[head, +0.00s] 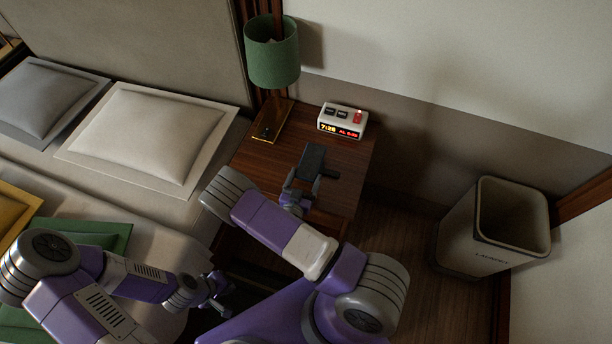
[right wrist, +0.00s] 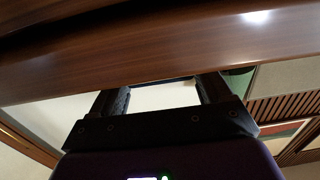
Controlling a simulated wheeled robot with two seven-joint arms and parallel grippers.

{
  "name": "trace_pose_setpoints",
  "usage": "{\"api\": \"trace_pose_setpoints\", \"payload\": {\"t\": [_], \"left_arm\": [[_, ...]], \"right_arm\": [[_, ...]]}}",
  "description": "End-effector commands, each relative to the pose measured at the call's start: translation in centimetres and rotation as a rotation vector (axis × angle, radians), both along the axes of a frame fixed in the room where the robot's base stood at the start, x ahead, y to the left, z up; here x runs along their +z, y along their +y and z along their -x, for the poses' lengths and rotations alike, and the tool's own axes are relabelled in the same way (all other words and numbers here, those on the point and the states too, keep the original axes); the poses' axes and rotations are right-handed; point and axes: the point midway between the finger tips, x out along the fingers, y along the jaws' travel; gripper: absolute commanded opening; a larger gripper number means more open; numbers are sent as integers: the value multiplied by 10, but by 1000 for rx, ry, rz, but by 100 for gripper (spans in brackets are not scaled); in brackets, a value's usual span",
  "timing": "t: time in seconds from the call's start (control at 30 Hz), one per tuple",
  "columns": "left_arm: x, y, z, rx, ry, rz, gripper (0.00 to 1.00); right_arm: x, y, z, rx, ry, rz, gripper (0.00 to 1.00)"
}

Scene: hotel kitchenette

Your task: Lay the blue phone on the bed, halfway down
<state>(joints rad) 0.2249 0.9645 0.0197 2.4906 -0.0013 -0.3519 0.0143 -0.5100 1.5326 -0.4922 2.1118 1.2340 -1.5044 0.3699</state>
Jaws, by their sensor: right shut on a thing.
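A dark slab that looks like the phone (head: 312,157) is at the nightstand in the head view; its blue hardly shows in this light. My right gripper (head: 310,178) is shut on it, over the front part of the nightstand top. In the right wrist view my right fingers (right wrist: 165,90) stand apart, with a thin dark edge between their tips. I cannot tell whether the phone touches the wood. My left gripper (head: 222,288) looks open and empty, low beside the bed. The bed (head: 158,225) fills the left of the head view, its middle partly hidden by my left arm.
The nightstand (head: 255,165) also carries a green lamp (head: 272,55) and a white alarm clock (head: 342,121). A white pillow (head: 140,135), a grey pillow (head: 42,100) and green and yellow cushions lie on the bed. A laundry bin (head: 490,230) stands right.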

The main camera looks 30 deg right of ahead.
Motion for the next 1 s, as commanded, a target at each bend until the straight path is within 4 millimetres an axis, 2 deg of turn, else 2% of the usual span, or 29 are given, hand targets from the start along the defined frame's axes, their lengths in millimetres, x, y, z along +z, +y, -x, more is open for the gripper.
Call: {"api": "trace_pose_setpoints", "payload": {"t": [0.03, 0.1, 0.3, 0.43, 0.63, 0.77, 1.0], "left_arm": [[8, 0, 0, 0, 0, 0, 0], [15, 0, 0, 0, 0, 0, 0], [29, 0, 0, 0, 0, 0, 0], [33, 0, 0, 0, 0, 0, 0], [35, 0, 0, 0, 0, 0, 0], [39, 0, 0, 0, 0, 0, 0], [55, 0, 0, 0, 0, 0, 0]], "right_arm": [[16, 0, -1, 0, -4, 0, 35], [31, 0, -1, 0, -4, 0, 35], [69, 0, -1, 0, -5, 0, 35], [82, 0, -1, 0, -5, 1, 35], [89, 0, -2, 12, -3, 2, 35], [101, 5, -13, 83, -4, 0, 35], [145, 29, -45, 378, -6, 1, 35]]}}
